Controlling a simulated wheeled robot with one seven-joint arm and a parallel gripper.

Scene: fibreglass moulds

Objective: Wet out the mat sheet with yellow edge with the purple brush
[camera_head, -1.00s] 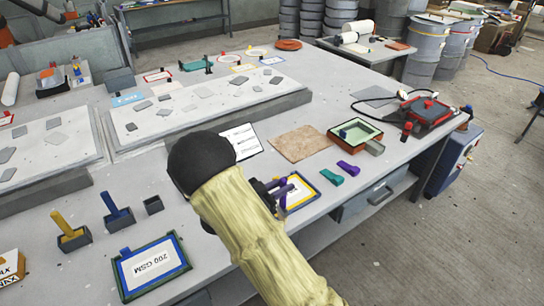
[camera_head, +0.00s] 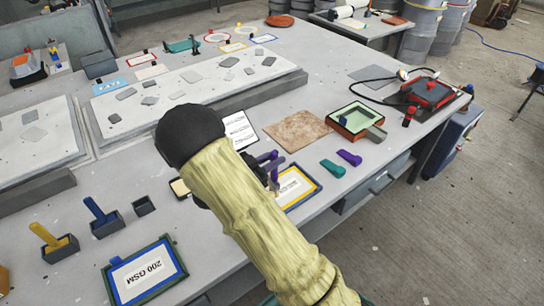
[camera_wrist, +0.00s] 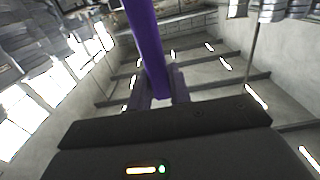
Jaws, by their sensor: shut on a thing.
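My gripper (camera_head: 273,171) is shut on the purple brush (camera_head: 265,157). In the wrist view the brush's purple handle (camera_wrist: 146,35) rises from between the fingers.
A teal tool (camera_head: 332,168) and a purple tool (camera_head: 349,158) lie right of the sheet. Behind are a brown mat (camera_head: 298,131) and a green-lined tray (camera_head: 355,118). A 200 GSM sheet (camera_head: 142,274) and holders with yellow (camera_head: 45,235) and blue (camera_head: 96,210) handles stand at left.

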